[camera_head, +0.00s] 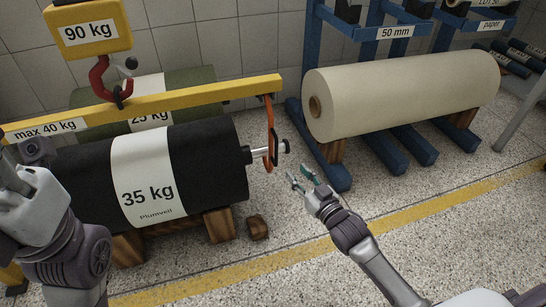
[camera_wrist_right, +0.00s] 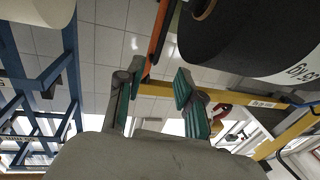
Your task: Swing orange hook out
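The orange hook (camera_head: 271,130) hangs from the right end of the yellow beam (camera_head: 200,95). Its lower part is at the silver shaft end (camera_head: 268,150) of the black 35 kg roll (camera_head: 200,160). My right gripper (camera_head: 298,174) is open and empty, just right of and below the hook's lower end, apart from it. In the right wrist view, the orange hook (camera_wrist_right: 160,30) shows beyond the gap between the open fingers (camera_wrist_right: 158,78). My left arm shows at the left edge, but I see no left fingers.
The black roll rests on wooden supports (camera_head: 220,224), with a small wooden block (camera_head: 257,228) on the floor. A yellow scale (camera_head: 88,27) holds the beam by a red hook (camera_head: 98,78). A cream roll (camera_head: 400,95) and blue racks (camera_head: 345,175) stand right. The front floor is clear.

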